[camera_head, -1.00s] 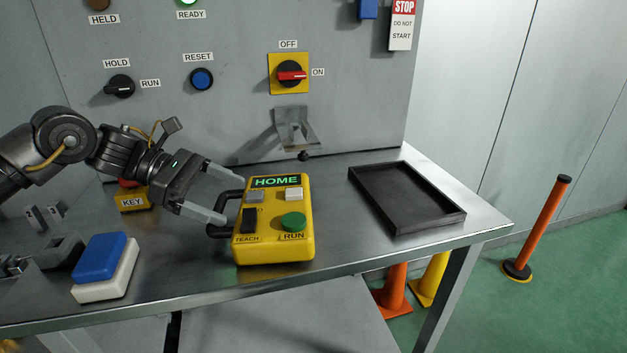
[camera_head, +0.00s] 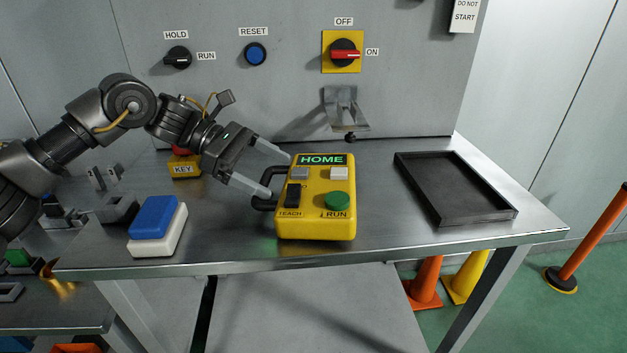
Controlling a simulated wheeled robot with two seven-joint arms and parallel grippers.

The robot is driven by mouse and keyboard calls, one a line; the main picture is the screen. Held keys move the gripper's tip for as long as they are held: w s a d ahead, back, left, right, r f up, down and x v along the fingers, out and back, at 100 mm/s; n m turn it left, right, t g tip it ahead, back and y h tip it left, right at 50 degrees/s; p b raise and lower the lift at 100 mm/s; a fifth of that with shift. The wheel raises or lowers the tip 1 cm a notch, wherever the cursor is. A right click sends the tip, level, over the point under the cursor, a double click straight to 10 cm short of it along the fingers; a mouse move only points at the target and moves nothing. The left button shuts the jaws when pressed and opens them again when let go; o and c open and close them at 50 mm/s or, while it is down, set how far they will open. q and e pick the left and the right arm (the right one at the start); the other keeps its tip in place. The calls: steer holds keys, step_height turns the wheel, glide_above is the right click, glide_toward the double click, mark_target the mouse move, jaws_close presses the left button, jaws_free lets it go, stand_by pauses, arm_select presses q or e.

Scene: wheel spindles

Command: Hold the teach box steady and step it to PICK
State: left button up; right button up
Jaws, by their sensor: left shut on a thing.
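The yellow teach box (camera_head: 317,215) lies on the metal bench. Its green-lit display (camera_head: 321,160) reads HOME. Below the display are a grey button (camera_head: 299,174) and a white button (camera_head: 339,174). Lower down are a black rocker (camera_head: 293,195) marked TEACH and a round green button (camera_head: 337,200) marked RUN. My left gripper (camera_head: 275,171) reaches in from the left and is shut on the black side handle (camera_head: 262,203) of the box. The fingers partly hide the handle. My right gripper is not in view.
A black tray (camera_head: 403,183) lies to the right on the bench. A blue-and-white block (camera_head: 156,222), grey fixtures and a yellow KEY box (camera_head: 185,169) stand to the left. Behind is a grey panel with switches. Bare bench lies between teach box and tray.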

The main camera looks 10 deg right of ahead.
arm_select(q)
steer(key=shift+s+f+y, duration=0.15)
steer(key=shift+f, duration=0.6)
steer(key=shift+s+f+y, duration=0.15)
steer(key=shift+f, duration=0.55)
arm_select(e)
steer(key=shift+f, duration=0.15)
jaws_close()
arm_select(q)
steer(key=shift+w+d+f, duration=0.2)
steer(key=shift+w+d, duration=0.05)
steer(key=shift+w, duration=0.2)
steer(key=c, duration=0.7)
steer(key=shift+a+r, duration=0.25)
steer(key=shift+a, duration=0.05)
steer(key=c, duration=0.5)
steer(key=shift+d+r, duration=0.1)
steer(key=c, duration=0.4)
steer(key=shift+c, duration=0.2)
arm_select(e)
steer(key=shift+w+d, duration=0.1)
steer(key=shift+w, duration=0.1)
arm_select(q)
steer(key=shift+r, duration=0.15)
steer(key=shift+c, duration=0.2)
